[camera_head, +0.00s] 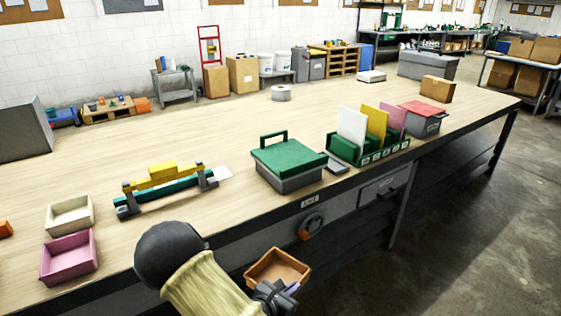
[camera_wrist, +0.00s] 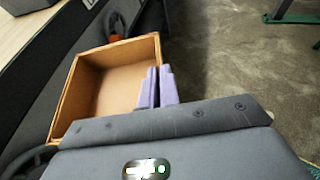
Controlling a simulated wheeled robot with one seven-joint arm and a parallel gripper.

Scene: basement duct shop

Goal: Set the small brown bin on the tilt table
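The small brown bin (camera_head: 262,262) is an open-topped, square box. My gripper (camera_head: 288,287) is shut on one of its side walls and holds it off the table's front edge, above the floor. In the wrist view the bin (camera_wrist: 122,82) looks empty, and the two purple fingers of my gripper (camera_wrist: 157,88) pinch its right wall. I cannot tell for certain which thing is the tilt table. A green and yellow beam device with grey end supports (camera_head: 165,188) stands on the workbench (camera_head: 270,125), left of the bin.
A cream bin (camera_head: 69,217) and a pink bin (camera_head: 68,262) sit at the bench's left front. A green-lidded grey box (camera_head: 288,165), a green rack with upright panels (camera_head: 368,150) and a red-topped box (camera_head: 421,118) stand along the right front.

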